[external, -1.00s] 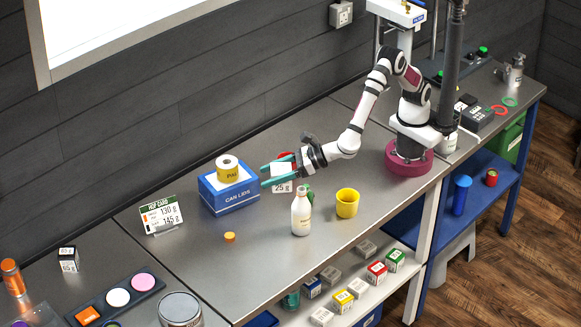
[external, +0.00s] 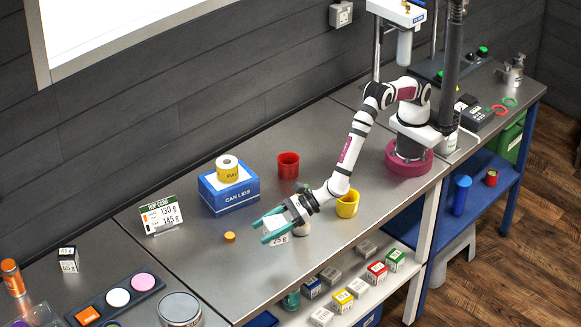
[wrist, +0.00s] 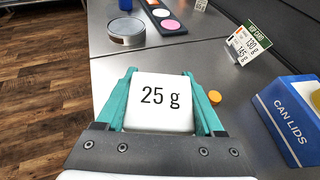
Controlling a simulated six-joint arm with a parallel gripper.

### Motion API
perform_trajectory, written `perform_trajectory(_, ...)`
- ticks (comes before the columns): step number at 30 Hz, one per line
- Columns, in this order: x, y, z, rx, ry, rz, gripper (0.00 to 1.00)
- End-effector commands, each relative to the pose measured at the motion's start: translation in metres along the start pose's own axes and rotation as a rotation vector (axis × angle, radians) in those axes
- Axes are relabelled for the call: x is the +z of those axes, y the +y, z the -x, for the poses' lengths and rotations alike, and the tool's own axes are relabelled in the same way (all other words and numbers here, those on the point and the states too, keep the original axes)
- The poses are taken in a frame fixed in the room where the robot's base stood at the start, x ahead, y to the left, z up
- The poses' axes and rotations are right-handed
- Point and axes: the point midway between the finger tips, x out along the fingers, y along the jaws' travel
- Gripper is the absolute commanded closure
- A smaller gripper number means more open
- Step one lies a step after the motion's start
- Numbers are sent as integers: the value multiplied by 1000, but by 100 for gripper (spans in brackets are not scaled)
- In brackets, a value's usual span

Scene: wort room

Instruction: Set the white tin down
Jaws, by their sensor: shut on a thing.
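The white tin (wrist: 158,112), marked "25 g", sits between the teal fingers of my gripper (wrist: 160,76) in the wrist view. My gripper is shut on it from both sides. In the external view my gripper (external: 267,227) holds the white tin (external: 275,228) over the front middle of the steel table (external: 215,275). The tin looks upright; I cannot tell its exact height above the table.
A red cup (external: 288,166) and the blue CAN LIDS box (external: 230,194) stand further back. An orange cap (external: 230,237) lies left. The table's front is clear.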

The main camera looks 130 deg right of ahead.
Motion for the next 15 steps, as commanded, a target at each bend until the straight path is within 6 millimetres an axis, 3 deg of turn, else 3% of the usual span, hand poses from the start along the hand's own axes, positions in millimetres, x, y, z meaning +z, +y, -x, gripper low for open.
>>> perform_trajectory(3, -29, 0, -12, 0, 3, 2, 92)
perform_trajectory(9, -66, 0, -26, 0, 2, 2, 92)
perform_trajectory(15, -79, 0, -32, 0, -1, -1, 92)
